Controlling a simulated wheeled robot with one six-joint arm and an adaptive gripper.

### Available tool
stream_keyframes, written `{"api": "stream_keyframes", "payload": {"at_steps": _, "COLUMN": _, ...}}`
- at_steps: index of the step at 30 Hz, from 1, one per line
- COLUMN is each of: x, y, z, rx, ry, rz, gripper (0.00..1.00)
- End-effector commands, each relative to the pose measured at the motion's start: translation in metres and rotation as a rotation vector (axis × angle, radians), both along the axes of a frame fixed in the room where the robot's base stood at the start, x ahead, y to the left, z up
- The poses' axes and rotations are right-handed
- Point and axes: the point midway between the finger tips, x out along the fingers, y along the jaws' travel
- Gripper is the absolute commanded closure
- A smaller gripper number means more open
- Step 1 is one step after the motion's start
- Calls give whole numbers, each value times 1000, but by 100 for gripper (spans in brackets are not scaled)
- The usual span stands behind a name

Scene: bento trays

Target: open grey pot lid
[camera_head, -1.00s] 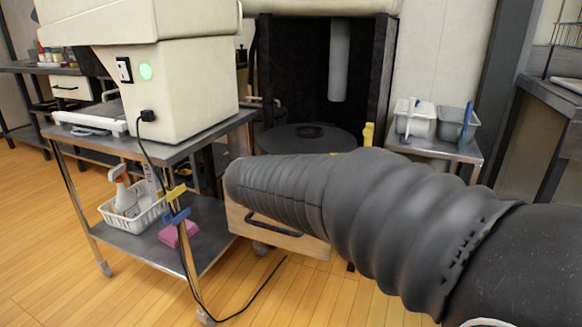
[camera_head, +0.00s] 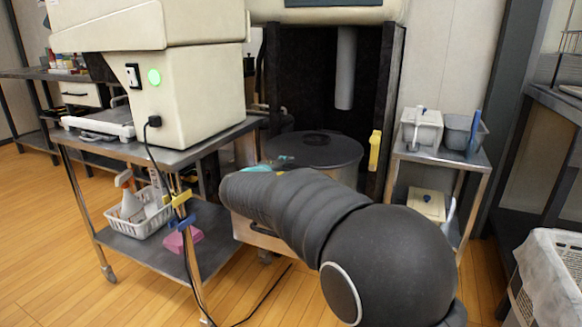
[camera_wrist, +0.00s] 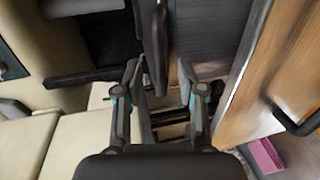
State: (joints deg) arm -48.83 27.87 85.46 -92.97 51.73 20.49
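The grey pot (camera_head: 345,172) stands in the dark cabinet, with a dark round lid (camera_head: 340,152) on it. The lid's black handle (camera_head: 313,138) is on top. My gripper (camera_head: 270,164) shows only as small teal and dark bits in front of the pot's left side; my arm hides the rest.
A steel cart (camera_head: 160,255) with a cream machine (camera_head: 195,90) stands left. A wooden drawer front (camera_wrist: 260,70) with a dark handle is close to the right finger. A small table (camera_head: 440,155) with grey containers stands right of the cabinet. A yellow piece (camera_head: 375,150) is on the cabinet's right edge.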

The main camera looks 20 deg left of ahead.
Motion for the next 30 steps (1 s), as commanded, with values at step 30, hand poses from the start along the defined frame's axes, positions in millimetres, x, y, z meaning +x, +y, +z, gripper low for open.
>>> {"api": "stream_keyframes", "payload": {"at_steps": 30, "x": 34, "y": -3, "z": -7, "rx": 0, "ry": 0, "rz": -1, "gripper": 100}}
